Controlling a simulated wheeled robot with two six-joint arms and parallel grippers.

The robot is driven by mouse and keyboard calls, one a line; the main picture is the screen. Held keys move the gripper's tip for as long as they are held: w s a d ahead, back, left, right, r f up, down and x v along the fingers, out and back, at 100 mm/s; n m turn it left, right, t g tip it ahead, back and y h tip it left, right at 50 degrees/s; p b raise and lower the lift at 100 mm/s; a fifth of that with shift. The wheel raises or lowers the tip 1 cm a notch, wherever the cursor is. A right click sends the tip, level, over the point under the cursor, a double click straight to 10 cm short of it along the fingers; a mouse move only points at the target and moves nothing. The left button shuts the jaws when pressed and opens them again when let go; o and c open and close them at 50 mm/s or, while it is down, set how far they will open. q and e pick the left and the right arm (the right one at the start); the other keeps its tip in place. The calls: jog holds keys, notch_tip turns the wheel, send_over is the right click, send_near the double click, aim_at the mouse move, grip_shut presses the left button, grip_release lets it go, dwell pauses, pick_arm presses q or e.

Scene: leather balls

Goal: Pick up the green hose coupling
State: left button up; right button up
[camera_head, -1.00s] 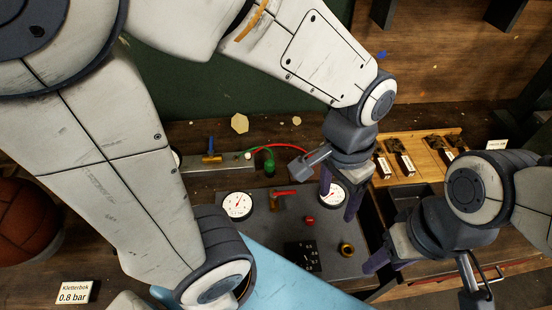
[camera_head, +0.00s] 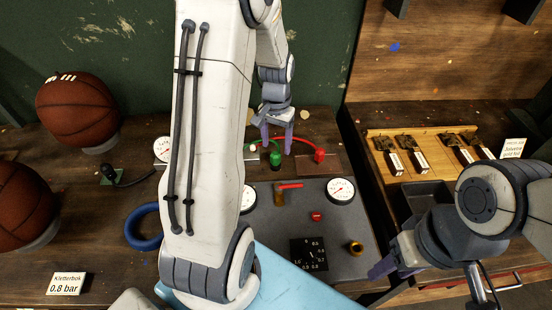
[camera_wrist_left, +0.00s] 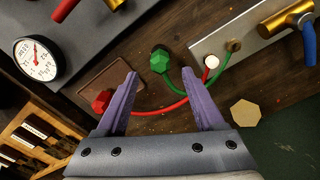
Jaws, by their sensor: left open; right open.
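The green hose coupling (camera_head: 276,158) stands at the back edge of the grey panel in the head view, with a green hose attached. In the left wrist view the faceted green coupling (camera_wrist_left: 159,60) lies just ahead of the fingertips, in line with the gap between them. My left gripper (camera_head: 277,142) is open and empty, with its fingers pointing down close to the coupling; it also shows in the left wrist view (camera_wrist_left: 158,76). Whether a finger touches the coupling cannot be told. My right gripper (camera_head: 395,270) is open and empty at the panel's right front.
A red coupling (camera_head: 320,155) on a red hose sits just right of the green one; the hose passes under my left fingers in the wrist view. The grey panel (camera_head: 325,225) carries gauges, a red-handled valve and a red knob. Basketballs (camera_head: 77,110) stand at left.

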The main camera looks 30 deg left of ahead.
aim_at(276, 153)
pick_arm(q)
jog(key=f, duration=0.5)
jog(key=shift+s+f+p, duration=0.2)
jog(key=shift+p, duration=0.2)
grip_shut()
